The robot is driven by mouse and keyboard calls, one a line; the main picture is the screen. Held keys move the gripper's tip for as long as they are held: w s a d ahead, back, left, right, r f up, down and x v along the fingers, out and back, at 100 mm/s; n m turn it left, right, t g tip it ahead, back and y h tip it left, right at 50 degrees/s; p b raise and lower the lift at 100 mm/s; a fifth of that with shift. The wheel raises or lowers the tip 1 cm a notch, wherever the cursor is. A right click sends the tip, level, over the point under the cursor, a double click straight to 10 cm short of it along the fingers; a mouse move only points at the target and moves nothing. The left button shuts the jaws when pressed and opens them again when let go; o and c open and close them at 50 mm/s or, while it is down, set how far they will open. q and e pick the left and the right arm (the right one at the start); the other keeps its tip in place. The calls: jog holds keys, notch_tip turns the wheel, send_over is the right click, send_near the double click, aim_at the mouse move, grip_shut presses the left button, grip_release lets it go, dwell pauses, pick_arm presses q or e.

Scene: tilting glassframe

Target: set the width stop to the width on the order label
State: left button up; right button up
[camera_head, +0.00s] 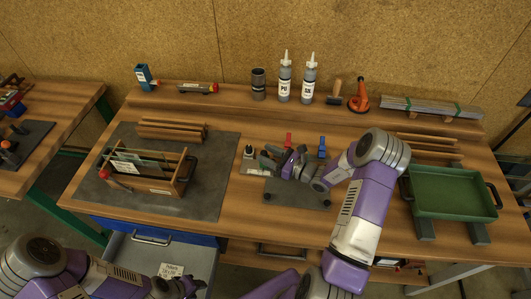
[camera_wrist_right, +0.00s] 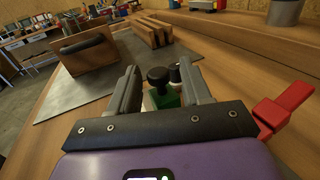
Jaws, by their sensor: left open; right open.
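A small device with a dark round knob (camera_wrist_right: 158,77) on a green and pale body lies ahead of my right gripper in the right wrist view. I cannot tell for sure that it is the width stop. My right gripper (camera_head: 264,160) is open over the dark plate (camera_head: 300,194), its fingers pointing left; the knob shows between the fingers (camera_wrist_right: 158,88), and contact is unclear. A white label (camera_head: 125,168) sits at the wooden rack (camera_head: 168,184); its writing is unreadable. My left gripper (camera_head: 184,288) is open near the drawer at the bottom left.
The open drawer (camera_head: 145,258) holds a printed card (camera_head: 171,270). A green tray (camera_head: 450,193) stands right. Bottles (camera_head: 285,80), a dark cup (camera_head: 258,84) and an orange tool (camera_head: 359,97) line the back. A red clamp-like part (camera_wrist_right: 284,107) is close to my right gripper.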

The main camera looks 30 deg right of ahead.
jog(key=v, duration=0.6)
jog(key=shift+s+d, duration=0.15)
